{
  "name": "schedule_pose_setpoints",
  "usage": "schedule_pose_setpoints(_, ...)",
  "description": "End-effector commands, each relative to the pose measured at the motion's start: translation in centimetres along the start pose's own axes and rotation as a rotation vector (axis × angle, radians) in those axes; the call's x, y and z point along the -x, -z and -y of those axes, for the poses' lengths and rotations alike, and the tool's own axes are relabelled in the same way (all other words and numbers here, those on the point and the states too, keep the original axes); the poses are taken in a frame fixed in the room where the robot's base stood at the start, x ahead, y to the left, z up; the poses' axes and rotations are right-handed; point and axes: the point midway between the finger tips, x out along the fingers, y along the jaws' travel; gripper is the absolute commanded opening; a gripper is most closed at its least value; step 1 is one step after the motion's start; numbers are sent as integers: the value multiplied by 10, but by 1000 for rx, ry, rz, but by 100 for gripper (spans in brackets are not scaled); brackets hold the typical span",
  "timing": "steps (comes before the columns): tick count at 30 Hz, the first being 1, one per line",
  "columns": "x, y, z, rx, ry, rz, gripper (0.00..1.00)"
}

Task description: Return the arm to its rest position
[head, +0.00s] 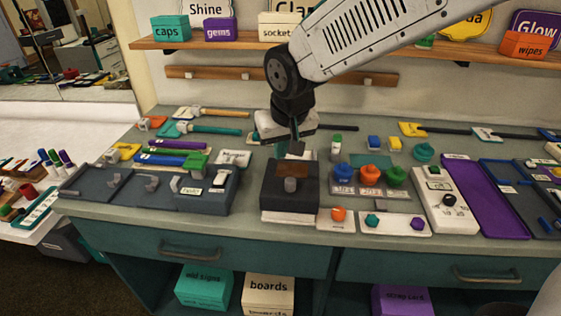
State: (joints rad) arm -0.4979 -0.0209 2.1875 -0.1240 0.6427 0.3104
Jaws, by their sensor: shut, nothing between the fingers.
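My arm reaches in from the upper right in the head view. My gripper (296,146) points down over the middle of the workbench (150,215), just behind and above a dark box (290,205) with a brown top patch and a grey knob on its front. The fingers are close together with nothing between them. They are small and partly dark against the box, so I cannot tell whether they touch it.
A dark rack with grey hooks (150,184) stands to the left. Blue, orange and green knobs (370,173), a white switch panel (444,200) and a purple tray (482,200) lie to the right.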

Motion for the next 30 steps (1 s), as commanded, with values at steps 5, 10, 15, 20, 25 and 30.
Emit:
schedule_pose_setpoints(5,35,1,-1,-2,1,-4,0)
schedule_pose_setpoints(10,52,0,-1,-1,1,-1,0)
schedule_pose_setpoints(15,52,-19,-3,48,-12,71,0)
schedule_pose_setpoints(20,65,-78,-34,71,-29,196,0)
schedule_pose_setpoints(25,95,-149,-81,14,-34,284,0)
schedule_pose_setpoints(30,121,-218,-115,-93,-33,315,0)
